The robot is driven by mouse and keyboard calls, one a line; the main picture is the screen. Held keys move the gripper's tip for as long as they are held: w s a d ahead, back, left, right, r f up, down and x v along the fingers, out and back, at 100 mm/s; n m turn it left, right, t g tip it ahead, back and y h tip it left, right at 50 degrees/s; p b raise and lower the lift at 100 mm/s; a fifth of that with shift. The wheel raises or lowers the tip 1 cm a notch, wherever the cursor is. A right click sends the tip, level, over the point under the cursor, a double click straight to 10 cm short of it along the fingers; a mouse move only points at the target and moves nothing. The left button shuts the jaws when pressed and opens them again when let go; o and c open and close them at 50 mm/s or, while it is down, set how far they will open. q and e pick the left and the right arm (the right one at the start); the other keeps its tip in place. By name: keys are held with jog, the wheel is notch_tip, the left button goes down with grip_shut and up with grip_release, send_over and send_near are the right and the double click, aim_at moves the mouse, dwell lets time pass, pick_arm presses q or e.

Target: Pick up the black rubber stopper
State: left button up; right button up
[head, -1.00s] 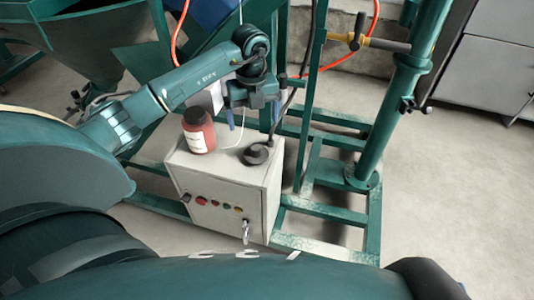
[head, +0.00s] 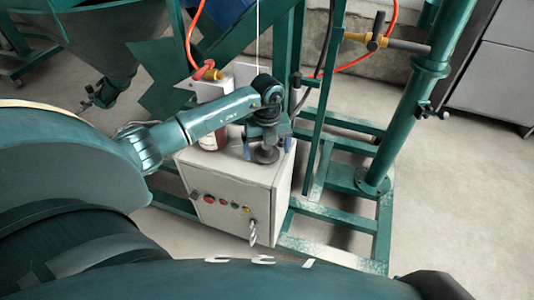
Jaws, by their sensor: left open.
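The black rubber stopper (head: 266,156) sits on top of the pale control box, near its right side. My left gripper (head: 267,147) is right above it, pointing down, with its fingers apart on either side of the stopper. The gripper covers the stopper's upper part, and I cannot tell whether the fingers touch it. My right gripper is not in view.
The control box (head: 233,205) has buttons and a key on its front. A red-brown bottle (head: 210,143) stands on it, partly hidden behind my left arm. Green frame posts (head: 385,140) rise to the right. Open floor (head: 460,200) lies beyond.

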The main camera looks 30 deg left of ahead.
pick_arm(q)
jog(key=shift+c, duration=0.4)
jog(key=c, duration=1)
jog(key=shift+r, duration=0.1)
